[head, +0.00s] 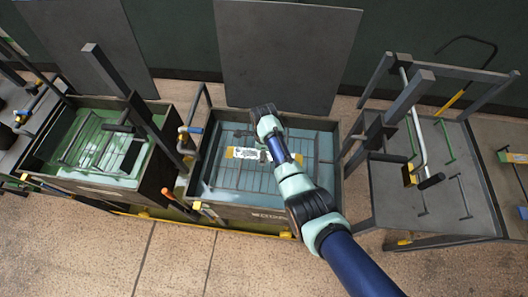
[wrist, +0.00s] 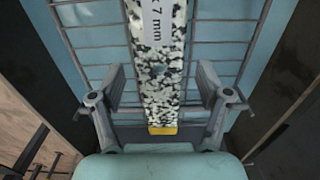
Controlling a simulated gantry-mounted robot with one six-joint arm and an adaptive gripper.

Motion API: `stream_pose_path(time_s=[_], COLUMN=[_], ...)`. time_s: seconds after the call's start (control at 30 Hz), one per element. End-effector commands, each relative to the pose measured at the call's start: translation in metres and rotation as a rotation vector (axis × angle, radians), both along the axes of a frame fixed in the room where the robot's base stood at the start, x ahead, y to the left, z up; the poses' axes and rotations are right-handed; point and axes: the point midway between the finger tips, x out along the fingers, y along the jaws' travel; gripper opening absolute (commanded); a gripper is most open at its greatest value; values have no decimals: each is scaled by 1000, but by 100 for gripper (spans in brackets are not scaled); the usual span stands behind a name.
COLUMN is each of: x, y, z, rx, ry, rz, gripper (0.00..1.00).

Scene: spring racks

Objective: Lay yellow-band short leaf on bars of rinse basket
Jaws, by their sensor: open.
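The yellow-band short leaf (wrist: 163,60) is a speckled black-and-white strip with a yellow end and a white label reading "7 mm". In the head view the leaf (head: 243,153) lies across the rinse basket bars (head: 235,178) in the middle tank, partly behind my arm. In the wrist view it passes lengthwise between the fingers of my gripper (wrist: 161,82), over the bars. The fingers are open, with a gap on each side of the leaf. Whether the leaf touches every bar cannot be told.
A tank of green liquid (head: 90,142) stands left of the middle tank (head: 247,216). A dark bench with a frame of posts (head: 408,190) is at the right. Large grey panels (head: 285,55) stand upright behind. The tiled floor in front is clear.

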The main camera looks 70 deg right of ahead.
Motion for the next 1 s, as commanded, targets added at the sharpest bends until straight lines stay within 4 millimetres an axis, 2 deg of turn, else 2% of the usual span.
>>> stream_pose_path(time_s=[0.03, 0.3, 0.5, 0.63, 1.0], x=[1, 1, 1, 0, 0], y=[-1, -1, -1, 0, 0], z=[13, 82, 115, 122, 121], rx=[-3, -4, -2, -1, 0], ry=[-2, -3, -1, -1, 0], rz=[0, 0, 0, 0, 0], gripper=[77, 77, 77, 77, 77])
